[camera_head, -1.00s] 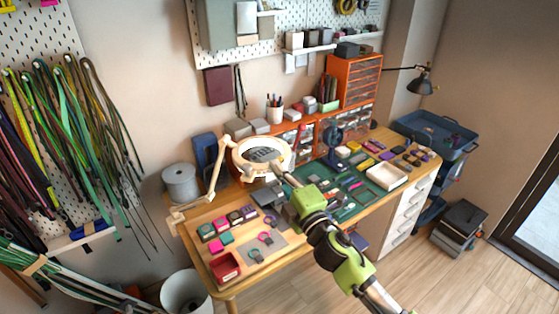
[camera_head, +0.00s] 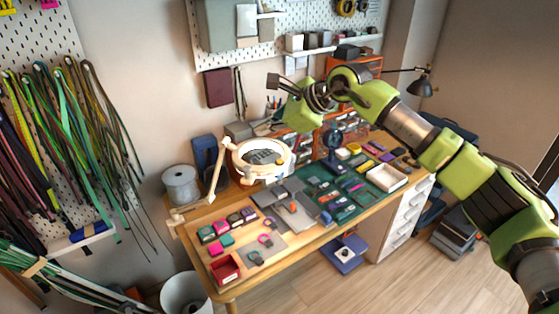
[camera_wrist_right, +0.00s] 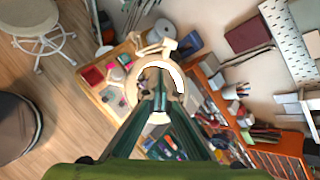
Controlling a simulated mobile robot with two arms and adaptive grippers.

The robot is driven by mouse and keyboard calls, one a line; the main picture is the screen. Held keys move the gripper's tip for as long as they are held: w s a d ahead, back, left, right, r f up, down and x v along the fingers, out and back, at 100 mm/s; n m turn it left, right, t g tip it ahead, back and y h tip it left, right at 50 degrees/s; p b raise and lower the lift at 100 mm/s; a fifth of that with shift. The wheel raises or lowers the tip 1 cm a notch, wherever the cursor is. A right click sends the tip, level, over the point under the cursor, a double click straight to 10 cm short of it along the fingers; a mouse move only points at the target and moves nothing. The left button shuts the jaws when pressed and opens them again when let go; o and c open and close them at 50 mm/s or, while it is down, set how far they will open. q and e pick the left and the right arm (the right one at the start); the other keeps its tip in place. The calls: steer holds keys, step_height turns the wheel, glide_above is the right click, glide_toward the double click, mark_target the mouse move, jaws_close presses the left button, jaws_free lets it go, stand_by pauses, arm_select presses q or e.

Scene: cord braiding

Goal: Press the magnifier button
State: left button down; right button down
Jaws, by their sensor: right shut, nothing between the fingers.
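The magnifier is a pale ring lamp (camera_head: 247,174) on a jointed beige arm (camera_head: 215,172) clamped at the desk's left edge. Its round lens shows grey shapes through it. In the right wrist view the lit white ring (camera_wrist_right: 178,78) lies beyond the fingers. My left gripper is not in view.
The wooden desk (camera_head: 205,275) holds coloured boxes, a green mat (camera_head: 352,207) and a white tray (camera_head: 387,178). Orange drawers (camera_head: 305,145) line the back. A pegboard (camera_head: 285,50) hangs above, and a grey spool (camera_head: 181,183) stands left of the lamp. Cords hang at far left.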

steer(key=d, duration=0.1)
steer(key=w+d+r+h, duration=0.1)
steer(key=d, duration=0.1)
steer(key=d+h, duration=0.1)
steer(key=shift+w+d+r+n+t, duration=0.2)
steer(key=shift+n+t, duration=0.1)
steer(key=shift+t, duration=0.1)
steer(key=shift+f, duration=0.15)
steer(key=b, duration=0.4)
glide_above(281, 162)
step_height(281, 162, down, 8)
steer(key=shift+r, duration=0.2)
steer(key=shift+f+b, duration=0.3)
steer(key=shift+f, duration=0.25)
steer(key=shift+f, duration=0.1)
stand_by(0.4)
steer(key=shift+f+b, duration=0.3)
steer(key=shift+b, duration=0.25)
